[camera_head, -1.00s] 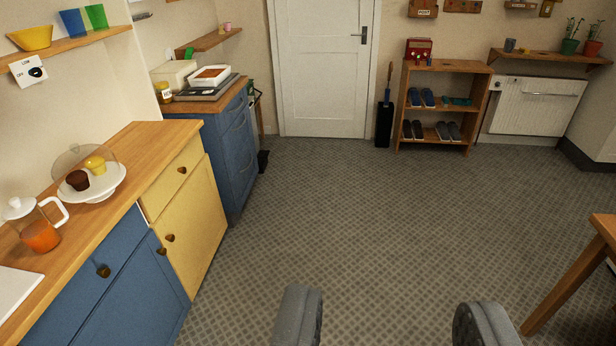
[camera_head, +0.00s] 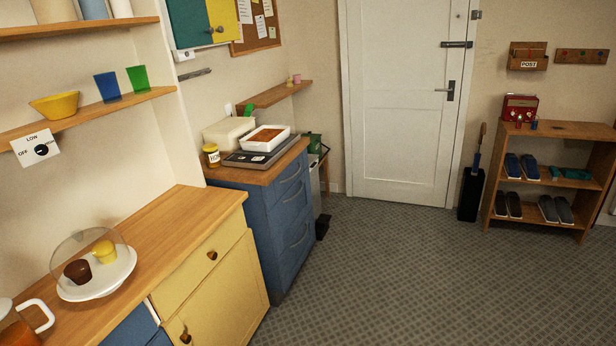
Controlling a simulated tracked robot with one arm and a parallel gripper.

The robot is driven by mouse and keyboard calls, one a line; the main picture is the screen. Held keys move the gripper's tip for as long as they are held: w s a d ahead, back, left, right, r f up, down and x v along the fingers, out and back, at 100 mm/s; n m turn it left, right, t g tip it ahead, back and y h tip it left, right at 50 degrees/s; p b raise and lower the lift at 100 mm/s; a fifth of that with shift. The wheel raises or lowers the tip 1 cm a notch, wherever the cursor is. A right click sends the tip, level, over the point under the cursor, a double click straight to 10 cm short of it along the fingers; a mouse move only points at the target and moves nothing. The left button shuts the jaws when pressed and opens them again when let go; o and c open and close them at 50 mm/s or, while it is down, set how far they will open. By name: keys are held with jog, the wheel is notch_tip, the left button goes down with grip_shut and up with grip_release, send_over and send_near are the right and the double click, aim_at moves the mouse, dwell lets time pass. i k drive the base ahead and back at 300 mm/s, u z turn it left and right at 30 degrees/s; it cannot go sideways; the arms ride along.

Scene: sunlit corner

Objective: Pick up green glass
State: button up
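A green glass (camera_head: 138,78) stands at the right end of the lower wall shelf (camera_head: 70,118), at the upper left. A blue glass (camera_head: 107,86) stands just left of it, and a yellow bowl (camera_head: 55,105) is further left on the same shelf. The green glass is upright and in clear view, with nothing in front of it. My gripper is out of the picture now, so its opening does not show.
A wooden counter (camera_head: 170,225) with a domed cake plate (camera_head: 122,275) and a pitcher (camera_head: 20,322) lies below the shelf. A blue cabinet (camera_head: 285,225) juts out beyond it. An upper shelf overhangs the bowl. The carpeted floor (camera_head: 400,270) is clear.

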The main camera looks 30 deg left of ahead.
aim_at(137, 75)
jog(key=u, duration=0.2)
jog(key=i, duration=1.3)
jog(key=u, duration=0.9)
jog(key=i, duration=1.25)
jog(key=u, duration=0.95)
jog(key=i, duration=0.65)
jog(key=u, duration=0.25)
